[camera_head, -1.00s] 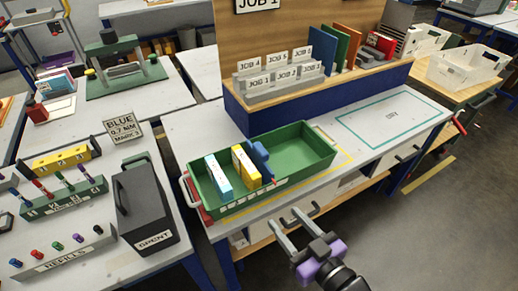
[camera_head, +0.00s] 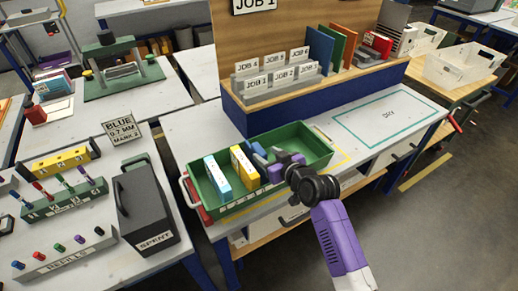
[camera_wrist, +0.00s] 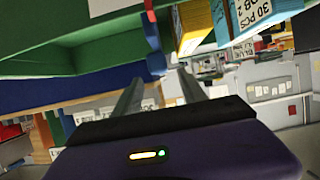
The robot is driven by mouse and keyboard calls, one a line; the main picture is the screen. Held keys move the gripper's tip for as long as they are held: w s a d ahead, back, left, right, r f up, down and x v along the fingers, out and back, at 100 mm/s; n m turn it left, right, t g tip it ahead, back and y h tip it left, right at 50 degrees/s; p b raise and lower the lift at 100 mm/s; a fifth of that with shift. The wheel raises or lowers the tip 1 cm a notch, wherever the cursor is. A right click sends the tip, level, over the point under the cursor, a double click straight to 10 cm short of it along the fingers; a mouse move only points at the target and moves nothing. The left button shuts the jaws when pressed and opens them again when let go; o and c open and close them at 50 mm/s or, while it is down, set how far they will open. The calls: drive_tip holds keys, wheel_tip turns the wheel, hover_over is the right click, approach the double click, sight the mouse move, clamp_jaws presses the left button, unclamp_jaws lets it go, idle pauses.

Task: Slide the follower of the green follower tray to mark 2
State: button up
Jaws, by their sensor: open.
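The green follower tray (camera_head: 294,136) stands on the bench. Its blue follower (camera_head: 258,148) is upright beside the yellow box (camera_head: 242,168), and my gripper partly hides it. The light-blue box (camera_head: 217,178) stands at the tray's left end. My gripper (camera_head: 267,159) is open at the follower, its fingers reaching into the tray area from the right. In the wrist view a blue part of the follower (camera_wrist: 155,62) shows near and between the fingertips; contact cannot be told. White marks run along the tray's front, too small to read.
The tray's right part is empty. A wooden-backed rack with JOB cards (camera_head: 272,77) stands behind it. A black SPENT bin (camera_head: 146,208) is on the left bench. The outlined DRY area (camera_head: 390,115) to the right is clear.

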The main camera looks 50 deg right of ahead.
sight(261, 151)
drive_tip(key=shift+p+x, duration=0.3)
drive_tip(key=shift+x, duration=2.6)
clamp_jaws()
